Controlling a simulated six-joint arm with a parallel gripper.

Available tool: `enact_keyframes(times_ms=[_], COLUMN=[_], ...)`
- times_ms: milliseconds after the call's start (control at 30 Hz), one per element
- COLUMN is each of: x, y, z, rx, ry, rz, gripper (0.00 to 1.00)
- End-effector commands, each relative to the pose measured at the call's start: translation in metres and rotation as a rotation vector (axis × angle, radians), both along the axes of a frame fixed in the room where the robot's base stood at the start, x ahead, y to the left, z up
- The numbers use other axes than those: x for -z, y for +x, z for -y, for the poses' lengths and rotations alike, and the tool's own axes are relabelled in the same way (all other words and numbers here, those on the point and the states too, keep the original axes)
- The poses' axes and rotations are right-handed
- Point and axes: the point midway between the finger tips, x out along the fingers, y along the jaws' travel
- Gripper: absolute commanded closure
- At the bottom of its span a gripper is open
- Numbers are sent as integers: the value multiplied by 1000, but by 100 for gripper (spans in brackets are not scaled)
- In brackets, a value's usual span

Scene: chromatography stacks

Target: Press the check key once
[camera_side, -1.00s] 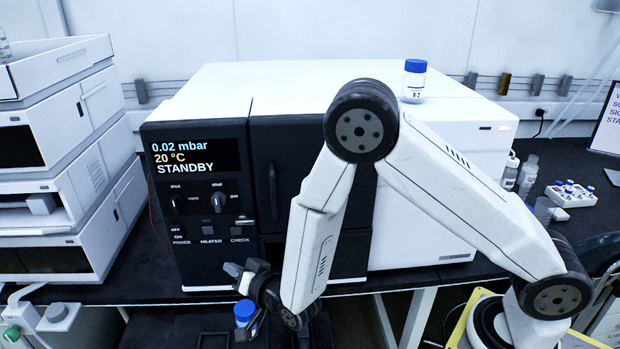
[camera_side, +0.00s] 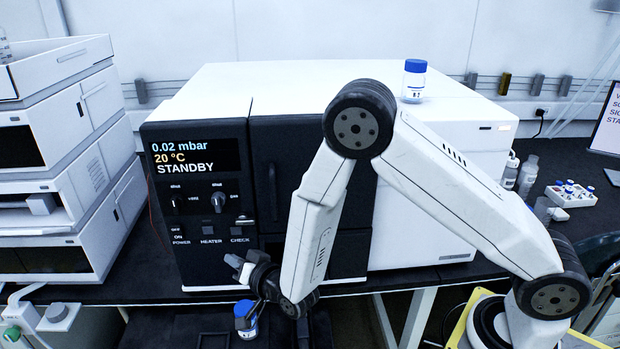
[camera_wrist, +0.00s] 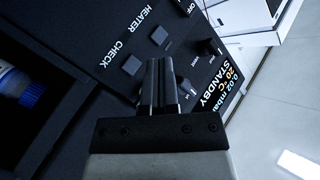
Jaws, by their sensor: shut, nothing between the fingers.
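The check key (camera_side: 237,231) is a small dark square on the black front panel, above its CHECK label. In the wrist view the check key (camera_wrist: 132,65) lies beside the CHECK label, left of the fingertips. My gripper (camera_side: 238,265) is shut and empty, in front of the panel's lower part and below the check key in the side view. In the wrist view my gripper (camera_wrist: 160,66) points at the panel, between the check key and the knobs; contact with the panel cannot be told.
The heater key (camera_side: 208,230) sits left of the check key, and knobs (camera_side: 218,200) are above. The display (camera_side: 195,157) reads 0.02 mbar, 20 °C, STANDBY. A blue-capped bottle (camera_side: 246,322) stands below my gripper. Another (camera_side: 414,80) stands on the instrument's top.

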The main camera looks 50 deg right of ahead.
Motion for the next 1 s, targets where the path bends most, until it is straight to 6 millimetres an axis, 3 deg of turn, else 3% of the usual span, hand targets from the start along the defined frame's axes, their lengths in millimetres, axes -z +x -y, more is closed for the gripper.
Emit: enact_keyframes(times_ms=[500, 1000], x=[0, 0], y=[36, 44], z=[37, 44], rx=[1, 0], ry=[0, 0], rz=[0, 0], gripper=[100, 100])
